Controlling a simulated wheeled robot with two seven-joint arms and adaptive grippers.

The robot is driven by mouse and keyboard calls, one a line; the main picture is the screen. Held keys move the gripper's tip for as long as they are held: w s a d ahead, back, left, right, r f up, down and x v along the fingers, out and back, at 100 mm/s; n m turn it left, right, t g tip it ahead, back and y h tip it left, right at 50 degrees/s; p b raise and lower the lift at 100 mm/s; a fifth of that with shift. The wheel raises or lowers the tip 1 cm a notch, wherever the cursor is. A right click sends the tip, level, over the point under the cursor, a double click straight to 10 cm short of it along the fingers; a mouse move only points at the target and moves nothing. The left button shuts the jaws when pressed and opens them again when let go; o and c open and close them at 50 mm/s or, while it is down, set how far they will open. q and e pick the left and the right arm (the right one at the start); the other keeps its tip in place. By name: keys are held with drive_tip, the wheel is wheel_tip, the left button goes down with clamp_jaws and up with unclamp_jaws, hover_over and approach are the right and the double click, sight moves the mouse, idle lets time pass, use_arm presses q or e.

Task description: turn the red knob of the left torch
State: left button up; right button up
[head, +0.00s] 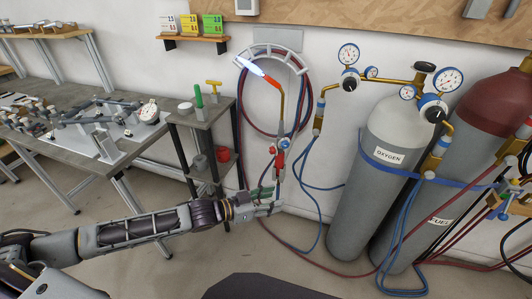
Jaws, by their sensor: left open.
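The left torch (282,107) is upright in front of the wall, with a brass neck and a pale blue-white flame (250,67) at its tip. Its red knob (279,160) shows low on the torch body, beside blue fittings. My left gripper (275,203) reaches in from the left and is open, just below the red knob. It looks close to the torch's lower end and hoses; whether it touches them I cannot tell. My right gripper is out of view. Another torch-like fitting with a blue knob (491,213) shows at the right edge.
A grey oxygen cylinder (375,190) and a red-topped fuel cylinder (485,105) stand to the right. Red and blue hoses hang on a wall holder (272,50) and trail over the floor. A small stand (205,115) and a workbench (75,150) are left.

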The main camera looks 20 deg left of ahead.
sight(270, 151)
use_arm(q)
drive_tip(key=w+a+r+h, duration=0.1)
drive_tip(key=a+r, duration=0.3)
drive_tip(key=a, duration=0.3)
drive_tip(key=w+a+r+h, duration=0.1)
drive_tip(key=a+r+h, duration=0.1)
drive_tip(key=a+r, duration=0.3)
drive_tip(key=a, duration=0.3)
drive_tip(key=shift+a+r+m+t, duration=0.25)
drive_tip(key=shift+a+m+t, duration=0.05)
drive_tip(key=shift+t, duration=0.1)
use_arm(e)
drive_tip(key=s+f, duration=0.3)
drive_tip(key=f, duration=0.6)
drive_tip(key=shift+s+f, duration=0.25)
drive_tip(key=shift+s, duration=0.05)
use_arm(q)
drive_tip(key=shift+w+d, duration=0.1)
drive_tip(key=shift+w, duration=0.1)
